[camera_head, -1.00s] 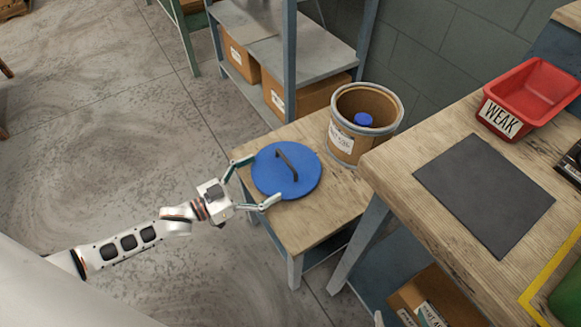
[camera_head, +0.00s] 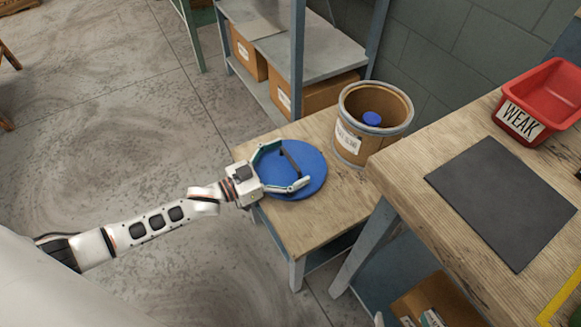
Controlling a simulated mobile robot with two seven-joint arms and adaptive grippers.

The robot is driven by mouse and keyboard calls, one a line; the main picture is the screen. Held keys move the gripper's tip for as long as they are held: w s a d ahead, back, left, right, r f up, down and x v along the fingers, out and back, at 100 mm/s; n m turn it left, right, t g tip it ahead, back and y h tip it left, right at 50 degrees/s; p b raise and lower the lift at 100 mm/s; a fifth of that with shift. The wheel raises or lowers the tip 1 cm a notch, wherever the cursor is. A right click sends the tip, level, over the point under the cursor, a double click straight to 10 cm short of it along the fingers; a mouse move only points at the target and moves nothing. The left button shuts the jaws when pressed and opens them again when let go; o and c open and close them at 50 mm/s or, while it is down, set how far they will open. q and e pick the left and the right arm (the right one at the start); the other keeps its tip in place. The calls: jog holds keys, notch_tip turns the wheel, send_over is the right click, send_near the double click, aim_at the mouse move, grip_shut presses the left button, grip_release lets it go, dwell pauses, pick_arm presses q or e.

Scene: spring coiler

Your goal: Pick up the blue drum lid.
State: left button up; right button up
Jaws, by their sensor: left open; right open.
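The blue drum lid (camera_head: 311,165) is a round disc lying flat on the small wooden table, with a dark bar handle (camera_head: 291,159) across its top. My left gripper (camera_head: 284,167) comes in from the left and is open over the left half of the lid. One finger is on the far side and one on the near side, and the handle lies close to the fingertips. I cannot tell whether the fingers touch the lid or handle. My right gripper is not in view.
An open brown drum (camera_head: 368,150) with a blue item (camera_head: 372,119) inside stands on the small table (camera_head: 320,217) behind the lid. A workbench at right holds a dark mat (camera_head: 500,205) and a red bin (camera_head: 545,95) labelled WEAK. Shelving (camera_head: 322,68) stands behind.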

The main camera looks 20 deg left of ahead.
pick_arm(q)
jog(key=c, duration=1.3)
